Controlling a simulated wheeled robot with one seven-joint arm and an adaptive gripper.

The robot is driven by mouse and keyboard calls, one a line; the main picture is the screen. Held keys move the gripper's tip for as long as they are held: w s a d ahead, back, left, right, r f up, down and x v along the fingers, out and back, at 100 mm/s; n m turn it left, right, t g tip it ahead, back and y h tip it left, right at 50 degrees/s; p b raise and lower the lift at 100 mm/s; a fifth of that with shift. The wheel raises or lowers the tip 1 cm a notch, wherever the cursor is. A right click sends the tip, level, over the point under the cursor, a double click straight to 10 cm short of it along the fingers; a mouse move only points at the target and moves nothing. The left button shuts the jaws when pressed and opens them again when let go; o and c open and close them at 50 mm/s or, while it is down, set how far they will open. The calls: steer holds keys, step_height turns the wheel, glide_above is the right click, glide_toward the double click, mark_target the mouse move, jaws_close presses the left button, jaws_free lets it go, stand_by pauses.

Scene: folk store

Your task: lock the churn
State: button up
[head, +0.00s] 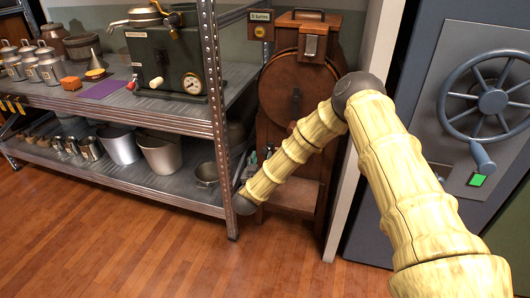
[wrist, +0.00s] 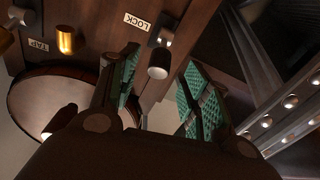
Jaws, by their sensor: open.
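The churn (head: 285,75) is a brown wooden cabinet with a round drum front, standing right of the metal shelf in the head view. My arm crosses in front of its lower part. In the wrist view, a plate marked LOCK (wrist: 137,22) is on the dark wood, beside a small lever (wrist: 160,62) with a dark rounded end. My gripper (wrist: 161,62) is open, with its green-padded fingers apart. The lever end appears between the fingertips in the picture; I cannot tell whether either finger touches it. In the head view my gripper is mostly hidden.
A TAP label (wrist: 38,45) and brass knob (wrist: 65,40) are left of the lever, above a round wooden disc (wrist: 30,100). The metal shelf (head: 215,120) stands close on the left. A grey safe door with a handwheel (head: 492,101) is right. The floor in front is clear.

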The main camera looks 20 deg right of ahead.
mark_target(265, 151)
steer(key=b+x, duration=0.1)
steer(key=x, duration=0.5)
steer(key=shift+w+d, duration=0.15)
steer(key=shift+w, duration=0.1)
jaws_close()
steer(key=shift+f, duration=0.1)
